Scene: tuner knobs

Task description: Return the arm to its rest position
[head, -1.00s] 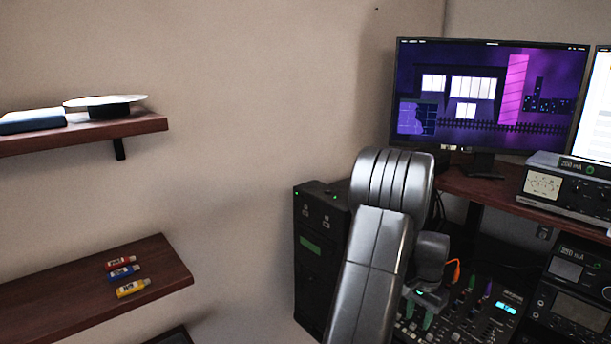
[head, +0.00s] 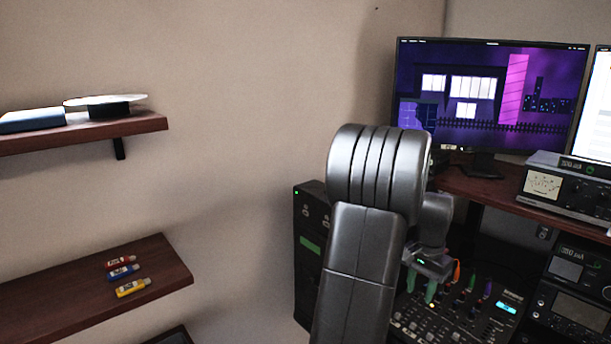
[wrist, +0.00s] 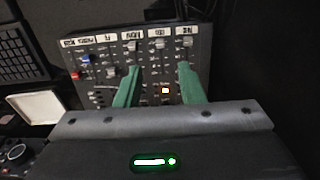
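My gripper (wrist: 158,90) shows in the wrist view with two green fingers spread wide apart and nothing between them. It faces a mixer panel (wrist: 150,57) with knobs and sliders; the panel appears beyond the fingertips, and I cannot tell the exact gap. In the head view my arm rises from the bottom, bends at a large grey joint and points down toward the mixer (head: 462,316). The gripper (head: 420,296) is partly hidden there by the arm.
A monitor (head: 490,95) stands on the desk shelf behind the arm. A black tower (head: 311,235) is close to its left. Radio units (head: 570,190) stand at right. Wall shelves (head: 60,300) at left hold several items. Open space lies between shelves and arm.

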